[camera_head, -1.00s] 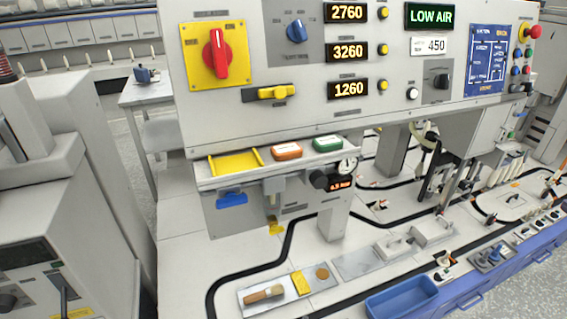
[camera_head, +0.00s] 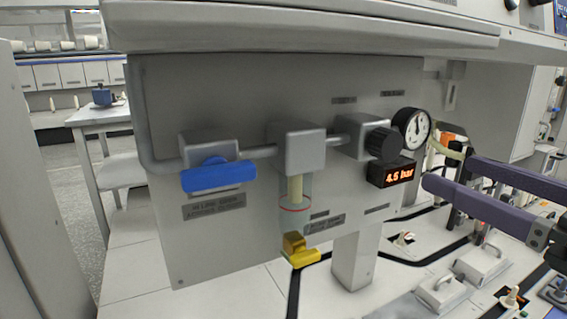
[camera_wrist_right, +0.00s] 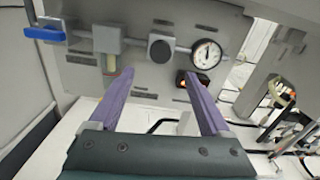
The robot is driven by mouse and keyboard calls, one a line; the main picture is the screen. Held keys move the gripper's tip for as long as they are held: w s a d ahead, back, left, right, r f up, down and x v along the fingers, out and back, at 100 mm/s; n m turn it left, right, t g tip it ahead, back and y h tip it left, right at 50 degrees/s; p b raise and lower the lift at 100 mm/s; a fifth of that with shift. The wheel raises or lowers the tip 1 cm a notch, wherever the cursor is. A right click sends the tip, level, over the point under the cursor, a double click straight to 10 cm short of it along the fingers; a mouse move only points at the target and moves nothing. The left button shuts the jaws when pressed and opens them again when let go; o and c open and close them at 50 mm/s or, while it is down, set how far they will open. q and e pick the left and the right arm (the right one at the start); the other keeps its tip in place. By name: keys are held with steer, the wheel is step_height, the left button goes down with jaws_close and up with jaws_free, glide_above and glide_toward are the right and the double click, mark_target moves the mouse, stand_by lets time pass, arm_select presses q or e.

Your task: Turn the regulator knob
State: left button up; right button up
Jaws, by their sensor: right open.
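The regulator knob (camera_head: 385,145) is round and black, on a grey block to the right of the pipe line on the panel. In the right wrist view the knob (camera_wrist_right: 160,49) lies ahead of and between the fingertips, with space around it. My right gripper (camera_head: 452,173) has two purple fingers and comes in from the right, apart from the knob. It is open and empty, and it shows in the right wrist view (camera_wrist_right: 158,74). A pressure gauge (camera_head: 411,128) sits beside the knob. The display (camera_head: 391,176) below reads 4.5 bar. My left gripper is not in view.
A blue valve handle (camera_head: 218,177) and a filter bowl (camera_head: 296,190) are left of the knob. The console's lower edge (camera_head: 300,38) overhangs the panel. Open floor lies left.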

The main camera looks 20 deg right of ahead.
mark_target(393, 147)
steer(key=w+p, duration=0.1)
steer(key=w, duration=0.1)
steer(key=w+p, duration=0.1)
steer(key=w, duration=0.2)
steer(key=w+p, duration=0.1)
steer(key=w, duration=0.2)
steer(key=shift+w+a+r, duration=0.1)
steer(key=shift+a+r, duration=0.15)
steer(key=shift+a, duration=0.05)
steer(key=shift+w+f, duration=0.1)
steer(key=shift+w, duration=0.45)
jaws_close()
